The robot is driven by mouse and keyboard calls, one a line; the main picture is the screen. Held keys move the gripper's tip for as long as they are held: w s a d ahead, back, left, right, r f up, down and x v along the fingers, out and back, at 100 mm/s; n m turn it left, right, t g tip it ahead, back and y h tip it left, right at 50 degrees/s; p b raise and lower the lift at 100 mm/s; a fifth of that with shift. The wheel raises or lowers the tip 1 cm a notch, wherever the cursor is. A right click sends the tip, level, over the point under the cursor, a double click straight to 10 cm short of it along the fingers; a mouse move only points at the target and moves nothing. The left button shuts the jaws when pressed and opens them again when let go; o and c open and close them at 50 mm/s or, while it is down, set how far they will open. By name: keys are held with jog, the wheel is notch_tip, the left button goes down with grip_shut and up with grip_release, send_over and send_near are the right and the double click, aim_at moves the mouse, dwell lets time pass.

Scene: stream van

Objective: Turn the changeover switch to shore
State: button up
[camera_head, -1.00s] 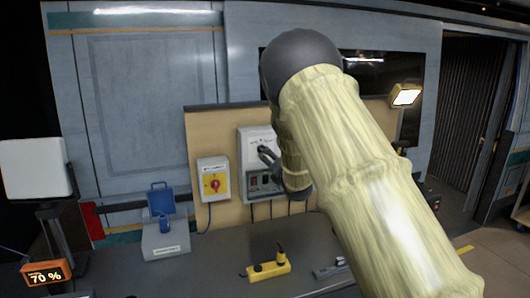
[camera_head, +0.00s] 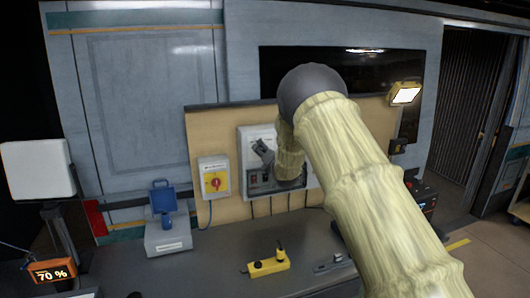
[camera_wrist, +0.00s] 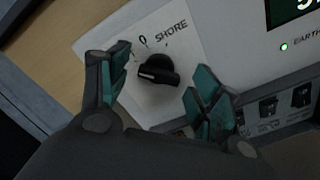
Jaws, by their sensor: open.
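The changeover switch has a black knob (camera_wrist: 157,70) on a white plate (camera_wrist: 185,45) marked "0" and "SHORE" in the wrist view. The knob's grip bar lies nearly across the picture, and its pointing end is not clear. My gripper (camera_wrist: 160,77) is open, with one teal-padded finger on each side of the knob. I see gaps between the pads and the knob; its depth over the knob is hard to tell. In the head view my gripper (camera_head: 263,151) is in front of the white switch box (camera_head: 246,136) on the tan board, hiding the knob.
A panel with a green light (camera_wrist: 284,46) adjoins the plate. On the counter (camera_head: 215,265) are a blue-topped device (camera_head: 165,225) and a yellow power strip (camera_head: 268,267).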

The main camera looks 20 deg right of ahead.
jog(key=c, duration=1)
jog(key=shift+c, duration=0.2)
jog(key=shift+f+b, duration=0.15)
jog(key=shift+b, duration=0.3)
jog(key=shift+m+b, duration=7.9)
jog(key=shift+m, duration=1)
